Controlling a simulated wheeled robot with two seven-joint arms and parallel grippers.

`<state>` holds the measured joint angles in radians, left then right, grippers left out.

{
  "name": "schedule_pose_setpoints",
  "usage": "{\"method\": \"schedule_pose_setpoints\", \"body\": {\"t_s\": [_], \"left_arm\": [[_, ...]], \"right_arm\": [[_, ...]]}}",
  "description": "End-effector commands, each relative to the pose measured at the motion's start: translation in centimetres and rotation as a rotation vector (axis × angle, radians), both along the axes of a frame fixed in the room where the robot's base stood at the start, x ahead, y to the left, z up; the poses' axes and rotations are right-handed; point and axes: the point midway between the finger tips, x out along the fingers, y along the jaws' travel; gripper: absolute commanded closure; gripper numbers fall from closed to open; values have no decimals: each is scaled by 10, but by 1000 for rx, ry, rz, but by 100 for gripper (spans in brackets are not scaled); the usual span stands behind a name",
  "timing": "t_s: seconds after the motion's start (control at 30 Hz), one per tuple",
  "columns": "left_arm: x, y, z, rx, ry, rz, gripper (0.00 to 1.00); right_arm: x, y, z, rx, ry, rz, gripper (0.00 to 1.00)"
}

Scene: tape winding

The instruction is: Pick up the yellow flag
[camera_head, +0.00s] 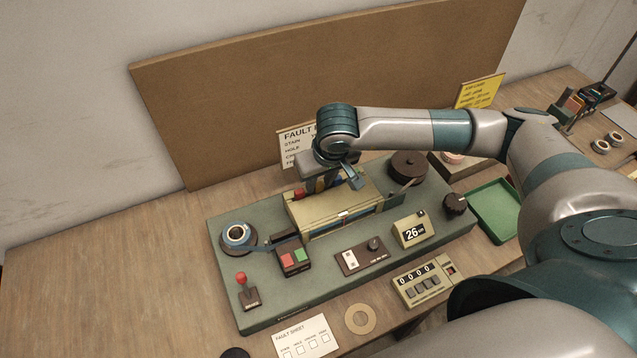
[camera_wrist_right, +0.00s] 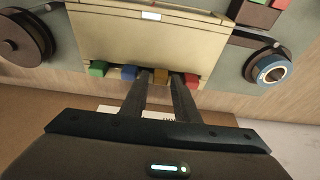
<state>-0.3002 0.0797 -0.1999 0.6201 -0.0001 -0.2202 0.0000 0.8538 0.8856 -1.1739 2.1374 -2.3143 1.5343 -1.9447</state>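The yellow flag (camera_wrist_right: 161,76) is a small amber block at the edge of the beige box (camera_wrist_right: 150,40), in a row with the green, blue and red ones. My right gripper (camera_wrist_right: 161,82) has its two fingers apart, one on each side of the yellow flag. A narrow gap seems to show beside the flag, and I cannot tell whether either finger touches it. In the head view my right gripper (camera_head: 335,180) points down behind the box and mostly hides the flags. My left gripper is out of view.
Close by are the red flag (camera_wrist_right: 191,80), blue flag (camera_wrist_right: 128,73) and green flag (camera_wrist_right: 98,68). The dark reel (camera_head: 408,166) and the blue-rimmed tape roll (camera_head: 238,234) flank the box. A brown board (camera_head: 230,105) stands behind. The table's left side is clear.

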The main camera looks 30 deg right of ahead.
Motion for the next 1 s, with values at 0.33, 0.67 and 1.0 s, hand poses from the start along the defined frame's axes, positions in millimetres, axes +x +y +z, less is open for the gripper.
{"method": "schedule_pose_setpoints", "body": {"t_s": [0.33, 0.67, 1.0], "left_arm": [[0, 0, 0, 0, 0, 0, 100], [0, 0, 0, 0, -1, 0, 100], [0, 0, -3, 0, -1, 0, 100]], "right_arm": [[0, 0, -1, 0, 0, 1, 72], [0, 0, -1, 0, 0, 1, 100], [0, 0, 1, 0, -1, 0, 100]]}}
